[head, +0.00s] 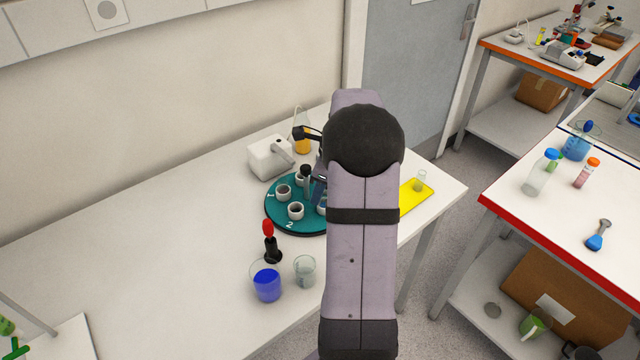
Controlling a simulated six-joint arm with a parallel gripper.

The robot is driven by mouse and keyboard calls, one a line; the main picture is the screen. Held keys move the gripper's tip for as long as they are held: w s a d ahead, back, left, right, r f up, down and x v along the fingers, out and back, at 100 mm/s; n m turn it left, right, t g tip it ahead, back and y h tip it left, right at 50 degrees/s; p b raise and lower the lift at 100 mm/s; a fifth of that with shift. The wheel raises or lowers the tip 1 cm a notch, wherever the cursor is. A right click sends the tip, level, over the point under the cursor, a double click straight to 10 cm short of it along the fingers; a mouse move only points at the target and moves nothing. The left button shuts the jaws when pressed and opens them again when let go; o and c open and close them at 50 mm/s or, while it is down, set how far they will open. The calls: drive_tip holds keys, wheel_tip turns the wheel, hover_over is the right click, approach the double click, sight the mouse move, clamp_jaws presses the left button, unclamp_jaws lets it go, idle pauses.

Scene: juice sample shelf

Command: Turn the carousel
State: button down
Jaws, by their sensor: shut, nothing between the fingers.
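The carousel (273,219) is a round teal disc on the white table, with white numbers 1 and 2 near its left and front edge. Several white cup holders stand on it; two at the left look empty. A dark upright piece, perhaps a vial cap, shows at the holder towards the back. My gripper (319,182) is mostly hidden behind my arm. Its visible part is low over the carousel's right half, shut and empty; whether it touches the disc or a holder I cannot tell. My arm covers the carousel's right side.
A white device (266,158) and a flask of yellow liquid (302,145) stand behind the carousel. In front are a red-topped black tool (269,243), a blue-filled beaker (266,284) and a clear beaker (305,272). A yellow mat (411,199) lies right. The table's left is clear.

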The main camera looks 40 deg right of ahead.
sight(304, 211)
drive_tip(key=shift+p+x, duration=0.55)
drive_tip(key=shift+x, duration=2.05)
drive_tip(key=shift+w+a+r+p, duration=0.2)
drive_tip(key=shift+w+a+p, duration=0.4)
drive_tip(key=shift+p, duration=0.25)
drive_tip(key=shift+f, duration=0.2)
drive_tip(key=shift+r, duration=0.1)
drive_tip(key=a+p+v, duration=0.1)
drive_tip(key=p+v, duration=0.8)
drive_tip(key=shift+s+d+r, duration=0.2)
drive_tip(key=shift+d+r, duration=0.05)
drive_tip(key=shift+r, duration=0.15)
